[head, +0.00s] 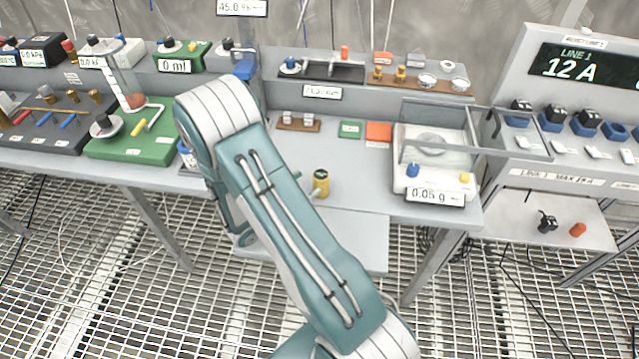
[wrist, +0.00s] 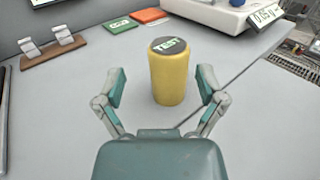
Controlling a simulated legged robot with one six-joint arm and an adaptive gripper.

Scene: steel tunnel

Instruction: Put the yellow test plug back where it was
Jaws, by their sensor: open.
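The yellow test plug (head: 321,183) stands upright on the grey bench top (head: 360,190), near its front edge and right of my arm. In the wrist view the plug (wrist: 172,78) is a yellow cylinder with a dark top marked TEST. My gripper (wrist: 161,86) is open, with one teal finger on each side of the plug and a visible gap on both sides. I cannot tell how far the plug is between the fingers. In the head view my arm hides most of the gripper.
A scale (head: 435,165) with a clear shield stands right of the plug. Behind are a brown rack (head: 298,127), a green block (head: 349,130) and an orange block (head: 378,131). A LINE 1 panel (head: 570,68) with several dark plugs is at the right. Bench around the plug is clear.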

